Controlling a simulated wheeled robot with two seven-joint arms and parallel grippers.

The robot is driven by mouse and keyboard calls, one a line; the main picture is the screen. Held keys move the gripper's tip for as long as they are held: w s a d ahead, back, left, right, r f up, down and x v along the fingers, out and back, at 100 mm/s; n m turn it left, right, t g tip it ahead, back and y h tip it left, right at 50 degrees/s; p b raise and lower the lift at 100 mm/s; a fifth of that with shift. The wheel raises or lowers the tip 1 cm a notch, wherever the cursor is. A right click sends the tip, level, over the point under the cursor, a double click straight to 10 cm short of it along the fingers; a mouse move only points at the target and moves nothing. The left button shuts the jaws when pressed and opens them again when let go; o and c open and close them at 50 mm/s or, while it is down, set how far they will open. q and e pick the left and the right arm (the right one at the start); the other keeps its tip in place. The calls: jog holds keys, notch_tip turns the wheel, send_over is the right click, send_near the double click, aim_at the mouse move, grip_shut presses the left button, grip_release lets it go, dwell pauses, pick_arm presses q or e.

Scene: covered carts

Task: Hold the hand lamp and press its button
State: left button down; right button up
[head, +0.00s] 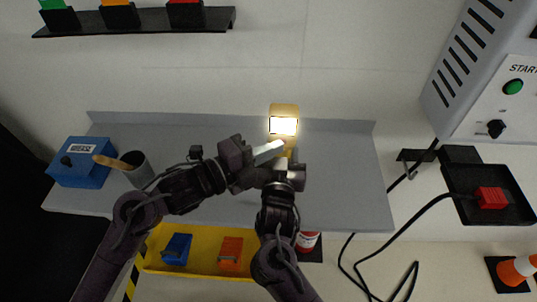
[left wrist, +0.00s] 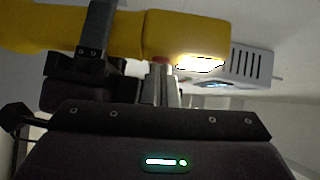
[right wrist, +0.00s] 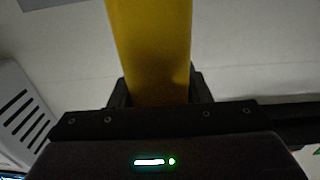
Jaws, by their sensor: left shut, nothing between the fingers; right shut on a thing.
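The yellow hand lamp (head: 284,111) is upright above the grey shelf, its face glowing bright white. My right gripper (head: 287,172) is shut on its handle, which shows between the fingers in the right wrist view (right wrist: 150,50). My left gripper (head: 272,149) is shut and empty, its tips at the lamp just below the lit head. In the left wrist view the lamp (left wrist: 185,32) lies across the top, and a small red button (left wrist: 160,60) shows right at the left fingertips (left wrist: 163,75). I cannot tell whether they touch. The grippers hide part of the handle.
A yellow tray (head: 205,268) sits below. A grey control cabinet (head: 490,70) and a black tray with a red block (head: 490,198) are at right.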

pick_arm(q)
jog(key=shift+a+f, duration=0.2)
jog(key=shift+f, duration=0.1)
pick_arm(e)
jog(key=shift+s+a+f, duration=0.1)
jog(key=shift+s+a, duration=0.15)
jog(key=shift+a, duration=0.05)
pick_arm(q)
jog(key=shift+s, duration=0.3)
pick_arm(e)
jog(key=shift+d+f, duration=0.1)
pick_arm(q)
jog(key=s+a+r, duration=0.2)
jog(key=s+a, duration=0.6)
jog(key=s, duration=0.1)
jog(key=shift+s, duration=0.3)
pick_arm(e)
jog(key=shift+d+f, duration=0.1)
jog(key=o, duration=1.4)
jog(key=shift+w, duration=0.15)
jog(key=shift+c, duration=0.2)
pick_arm(q)
jog(key=shift+w, duration=0.1)
